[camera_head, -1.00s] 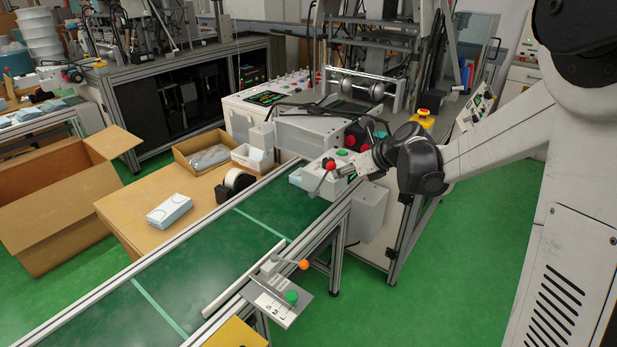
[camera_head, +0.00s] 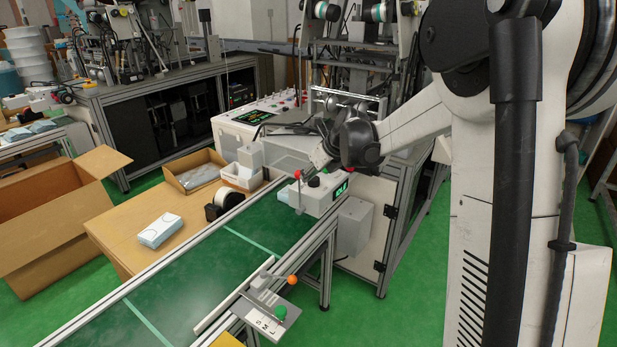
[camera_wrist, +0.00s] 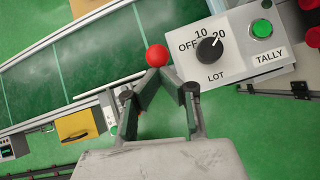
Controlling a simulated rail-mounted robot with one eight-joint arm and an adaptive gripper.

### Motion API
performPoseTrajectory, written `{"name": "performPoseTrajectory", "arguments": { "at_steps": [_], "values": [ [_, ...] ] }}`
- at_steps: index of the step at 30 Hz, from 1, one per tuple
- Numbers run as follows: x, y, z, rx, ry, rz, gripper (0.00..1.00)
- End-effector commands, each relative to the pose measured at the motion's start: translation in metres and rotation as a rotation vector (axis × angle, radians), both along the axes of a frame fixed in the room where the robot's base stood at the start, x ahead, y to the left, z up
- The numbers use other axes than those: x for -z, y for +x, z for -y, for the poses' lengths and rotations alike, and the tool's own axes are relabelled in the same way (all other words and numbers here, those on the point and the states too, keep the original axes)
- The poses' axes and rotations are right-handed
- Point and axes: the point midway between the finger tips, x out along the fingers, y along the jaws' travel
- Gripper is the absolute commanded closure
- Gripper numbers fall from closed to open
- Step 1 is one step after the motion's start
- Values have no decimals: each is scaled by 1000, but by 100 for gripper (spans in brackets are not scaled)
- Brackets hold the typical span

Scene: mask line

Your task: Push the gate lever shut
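The likely gate lever, a thin rod with a red ball (camera_head: 299,174), stands nearly upright in the head view beside the left face of the white counter box (camera_head: 322,202) at the far end of the belt. My gripper (camera_head: 313,168) is just right of the ball. In the wrist view, my gripper's fingers (camera_wrist: 159,73) converge with their tips almost together. The red ball (camera_wrist: 157,55) is directly beyond the tips, not visibly between them. Whether they touch cannot be told. The rod is hidden behind the ball and fingers in that view.
The box has a black LOT dial (camera_wrist: 209,50) and green TALLY button (camera_wrist: 262,28). A second lever with an orange ball (camera_head: 293,280) and S-M-L plate is at the belt's near side. The green belt (camera_head: 195,270) is clear. A blue-white packet (camera_head: 160,230) lies on the side table.

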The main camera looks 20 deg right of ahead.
Motion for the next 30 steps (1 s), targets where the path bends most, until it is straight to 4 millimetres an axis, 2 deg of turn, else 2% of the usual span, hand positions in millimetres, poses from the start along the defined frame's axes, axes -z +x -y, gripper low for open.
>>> {"name": "performPoseTrajectory", "arguments": {
  "at_steps": [14, 17, 22, 24, 30],
  "values": [
    [-2, 0, -2, -2, 6, 8, 100],
    [1, -9, 3, -1, 6, 7, 100],
    [6, -38, 16, -1, 4, 6, 100],
    [-14, -41, 19, -2, 3, 6, 100],
    [-52, -56, 27, -3, 3, 4, 100]
  ]
}}
